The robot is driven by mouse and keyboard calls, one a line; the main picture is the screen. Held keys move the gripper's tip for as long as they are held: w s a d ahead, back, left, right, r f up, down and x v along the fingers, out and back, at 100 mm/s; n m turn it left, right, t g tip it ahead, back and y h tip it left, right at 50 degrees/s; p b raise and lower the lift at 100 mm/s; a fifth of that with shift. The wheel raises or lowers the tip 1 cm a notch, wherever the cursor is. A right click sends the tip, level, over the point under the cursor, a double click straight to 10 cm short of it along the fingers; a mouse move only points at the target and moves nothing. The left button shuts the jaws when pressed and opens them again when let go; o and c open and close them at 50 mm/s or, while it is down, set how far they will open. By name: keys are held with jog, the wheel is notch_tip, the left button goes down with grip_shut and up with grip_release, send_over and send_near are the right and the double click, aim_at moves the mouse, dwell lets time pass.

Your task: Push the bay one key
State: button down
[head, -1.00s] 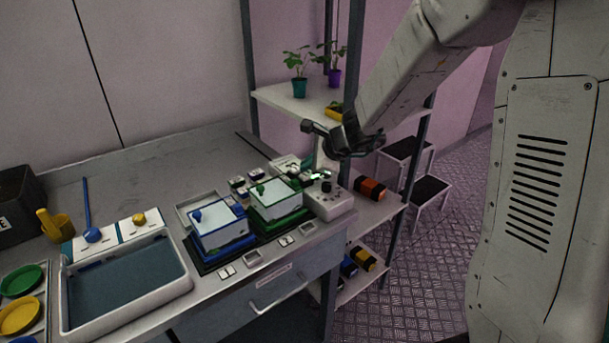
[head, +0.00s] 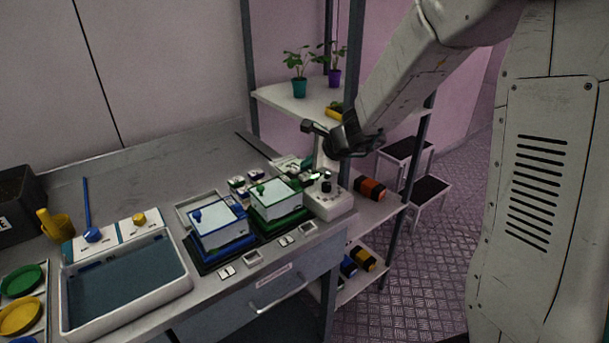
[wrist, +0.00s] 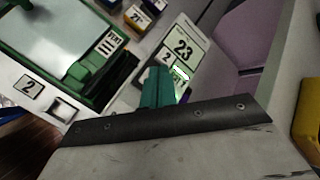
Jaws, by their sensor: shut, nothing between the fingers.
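Two lidded boxes stand on dark bases near the bench's front right edge, a blue-trimmed one (head: 220,232) and a green-trimmed one (head: 276,202). Small white key plates (head: 227,271) lie in front of the blue box, and similar plates (head: 286,240) lie in front of the green one. Their markings are too small to read in the head view. The wrist view shows a plate marked 2 (wrist: 32,87) beside the green box. My gripper (head: 350,139) is above the bench's right end, right of both boxes.
A white instrument (head: 328,203) with a knob and upright column stands close below my gripper. A shelf rack (head: 290,99) with potted plants is behind it. A water tray (head: 125,290) and a dark bin (head: 20,200) are at the left. The bench's rear is clear.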

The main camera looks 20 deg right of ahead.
aim_at(308, 176)
jog(key=shift+f, duration=0.2)
jog(key=shift+f, duration=0.25)
jog(key=shift+f, duration=0.2)
dwell(0.7)
jog(key=shift+r, duration=0.65)
jog(key=shift+r, duration=3)
